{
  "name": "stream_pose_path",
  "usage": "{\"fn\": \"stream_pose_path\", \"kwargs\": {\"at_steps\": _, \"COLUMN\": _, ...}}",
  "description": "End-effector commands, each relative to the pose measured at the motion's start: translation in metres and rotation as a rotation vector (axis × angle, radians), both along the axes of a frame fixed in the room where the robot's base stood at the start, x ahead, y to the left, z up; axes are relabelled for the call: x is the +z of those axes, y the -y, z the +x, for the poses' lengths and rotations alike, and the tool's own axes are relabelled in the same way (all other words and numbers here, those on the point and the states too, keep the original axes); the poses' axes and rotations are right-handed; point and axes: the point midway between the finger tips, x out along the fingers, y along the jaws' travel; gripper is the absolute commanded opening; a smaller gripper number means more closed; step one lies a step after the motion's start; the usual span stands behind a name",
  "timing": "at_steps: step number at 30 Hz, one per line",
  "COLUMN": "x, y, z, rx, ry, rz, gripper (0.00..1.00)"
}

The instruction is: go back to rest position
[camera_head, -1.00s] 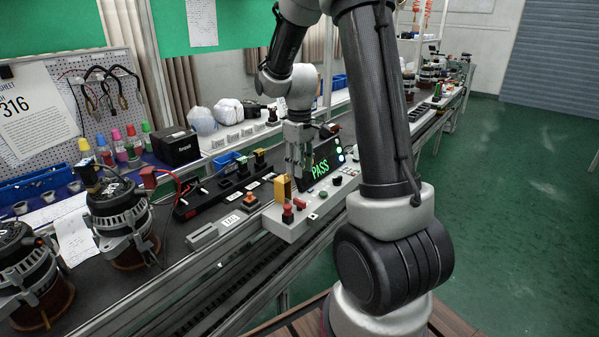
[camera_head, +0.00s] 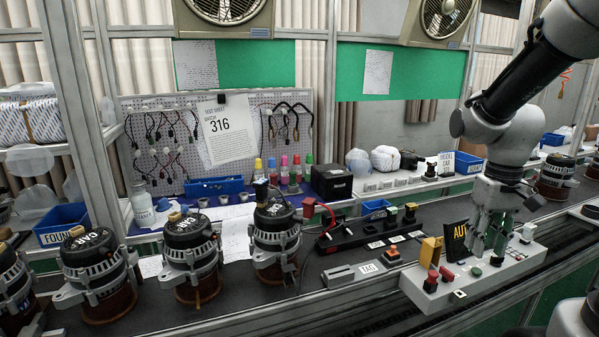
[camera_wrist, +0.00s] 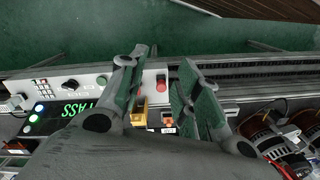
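My gripper (camera_head: 488,246) hangs fingers-down over the white control box (camera_head: 424,298) of the test station. Its two fingers are apart with nothing between them in the wrist view (camera_wrist: 160,100). In the head view the dark display (camera_head: 457,238) behind the fingers is partly hidden and shows yellow letters starting "AU". In the wrist view the display (camera_wrist: 72,110) reads "PASS" in green. A yellow block (camera_head: 431,255) and red buttons (camera_head: 432,280) are on the box, left of the fingers.
Several alternators (camera_head: 192,258) stand along the dark bench at left and centre. A black fixture strip (camera_head: 370,235) and a grey block (camera_head: 352,274) lie left of the control box. A pegboard with sheet 316 (camera_head: 228,130) stands behind. Green floor (camera_wrist: 60,35) is clear.

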Motion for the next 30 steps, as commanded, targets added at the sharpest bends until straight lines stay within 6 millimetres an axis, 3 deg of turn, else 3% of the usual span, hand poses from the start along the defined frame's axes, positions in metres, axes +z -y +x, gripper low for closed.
{"fn": "stream_pose_path", "kwargs": {"at_steps": 1, "x": 0.014, "y": -0.004, "z": -0.016, "rx": -0.013, "ry": 0.034, "rz": -0.003, "gripper": 0.33}}
{"fn": "stream_pose_path", "kwargs": {"at_steps": 6, "x": 0.047, "y": -0.015, "z": -0.067, "rx": -0.044, "ry": 0.156, "rz": -0.008, "gripper": 0.33}}
{"fn": "stream_pose_path", "kwargs": {"at_steps": 12, "x": 0.073, "y": -0.023, "z": -0.1, "rx": -0.02, "ry": 0.32, "rz": -0.006, "gripper": 0.33}}
{"fn": "stream_pose_path", "kwargs": {"at_steps": 18, "x": 0.091, "y": -0.026, "z": -0.106, "rx": -0.005, "ry": 0.414, "rz": -0.004, "gripper": 0.33}}
{"fn": "stream_pose_path", "kwargs": {"at_steps": 30, "x": 0.093, "y": -0.026, "z": -0.105, "rx": 0.0, "ry": 0.419, "rz": -0.004, "gripper": 0.33}}
